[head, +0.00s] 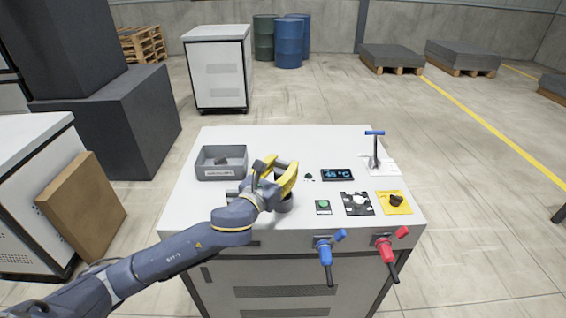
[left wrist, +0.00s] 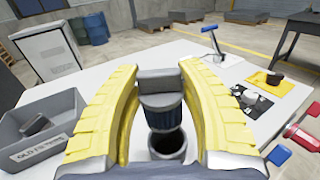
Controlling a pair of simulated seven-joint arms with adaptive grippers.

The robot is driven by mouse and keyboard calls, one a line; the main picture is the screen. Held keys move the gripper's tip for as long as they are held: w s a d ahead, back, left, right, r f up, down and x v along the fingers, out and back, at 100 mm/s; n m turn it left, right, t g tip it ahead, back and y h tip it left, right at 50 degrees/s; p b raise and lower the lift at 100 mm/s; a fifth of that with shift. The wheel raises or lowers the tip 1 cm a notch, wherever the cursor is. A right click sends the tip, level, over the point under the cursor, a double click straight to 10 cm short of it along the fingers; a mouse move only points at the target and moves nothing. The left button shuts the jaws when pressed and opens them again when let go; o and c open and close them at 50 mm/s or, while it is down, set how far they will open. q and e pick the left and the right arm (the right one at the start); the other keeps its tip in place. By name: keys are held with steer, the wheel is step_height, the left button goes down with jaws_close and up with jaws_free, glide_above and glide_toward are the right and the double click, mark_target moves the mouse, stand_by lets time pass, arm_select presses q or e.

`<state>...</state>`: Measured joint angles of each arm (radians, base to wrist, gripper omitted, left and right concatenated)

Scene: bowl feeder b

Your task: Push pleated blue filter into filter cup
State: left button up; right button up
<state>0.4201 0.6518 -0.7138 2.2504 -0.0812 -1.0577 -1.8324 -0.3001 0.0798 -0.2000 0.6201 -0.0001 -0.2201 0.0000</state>
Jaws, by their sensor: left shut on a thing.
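My left gripper (head: 279,172) is over the machine top, its yellow fingers shut on the grey top block of the filter. In the left wrist view that gripper (left wrist: 160,72) grips the filter (left wrist: 163,113), which has a dark collar and a dark blue pleated body. The filter hangs roughly upright. The dark round opening of the filter cup (left wrist: 168,148) shows just below it in that view. I cannot tell whether the filter's lower end is above the rim or inside it. In the head view the cup (head: 285,206) is mostly hidden by the gripper. My right gripper is not in view.
A grey bin (head: 208,174) with a label and a dark item inside stands left of the gripper. To the right are a display (head: 338,175), a green button (head: 323,204), knobs and a blue-handled lever (head: 375,150). Blue (head: 325,250) and red (head: 385,249) valves stick out in front.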

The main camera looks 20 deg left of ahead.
arm_select(q)
steer(key=shift+f, duration=1.9)
steer(key=shift+f, duration=1.4)
stand_by(4.7)
